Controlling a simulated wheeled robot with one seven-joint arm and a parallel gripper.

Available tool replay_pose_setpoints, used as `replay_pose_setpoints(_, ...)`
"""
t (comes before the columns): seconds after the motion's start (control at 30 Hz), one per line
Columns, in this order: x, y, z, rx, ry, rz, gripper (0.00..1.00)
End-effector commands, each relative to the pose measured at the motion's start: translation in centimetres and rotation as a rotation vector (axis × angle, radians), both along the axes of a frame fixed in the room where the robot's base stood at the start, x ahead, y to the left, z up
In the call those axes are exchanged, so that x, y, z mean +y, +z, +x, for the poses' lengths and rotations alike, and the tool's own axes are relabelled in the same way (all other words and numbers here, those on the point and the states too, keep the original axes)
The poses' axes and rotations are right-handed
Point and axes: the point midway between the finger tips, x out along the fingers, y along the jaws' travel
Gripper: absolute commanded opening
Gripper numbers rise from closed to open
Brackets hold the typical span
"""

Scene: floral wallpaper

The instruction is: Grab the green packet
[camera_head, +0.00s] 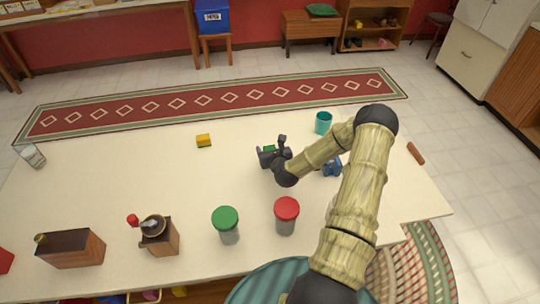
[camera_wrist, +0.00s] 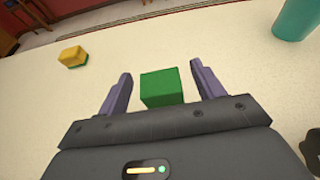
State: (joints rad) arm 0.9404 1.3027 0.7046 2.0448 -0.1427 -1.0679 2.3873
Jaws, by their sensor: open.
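The green packet (camera_wrist: 161,87) is a small green block on the cream table, in the middle of the wrist view. My gripper (camera_wrist: 160,86) is open, with one purple finger on each side of the packet and a gap to both. The packet lies between and slightly beyond the fingers' reach in that view; I cannot tell its exact height relative to them. In the head view my gripper (camera_head: 268,154) is over the middle of the table, and only a bit of green shows by it, mostly hidden.
A yellow block (camera_head: 204,140) with some green on it lies to the left. A teal cup (camera_head: 323,122) stands to the right. A green-lidded jar (camera_head: 226,224), a red-lidded jar (camera_head: 286,215), a coffee grinder (camera_head: 159,237) and a wooden box (camera_head: 72,247) stand along the near side.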

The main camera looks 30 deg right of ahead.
Motion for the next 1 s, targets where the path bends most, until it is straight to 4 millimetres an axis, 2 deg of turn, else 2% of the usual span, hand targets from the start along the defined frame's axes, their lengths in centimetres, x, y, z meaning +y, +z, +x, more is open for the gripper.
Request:
replay_pose_setpoints(0.2, -0.3, -0.8, 1.9, 0.001, 0.001, 0.001, 0.67)
replay_pose_setpoints(0.73, -0.4, -0.8, 1.9, 0.001, 0.001, 0.001, 0.67)
replay_pose_setpoints(0.77, -0.4, -0.8, 1.9, 0.001, 0.001, 0.001, 0.65)
replay_pose_setpoints(1.0, -0.4, -0.8, 1.9, 0.001, 0.000, 0.000, 0.19)
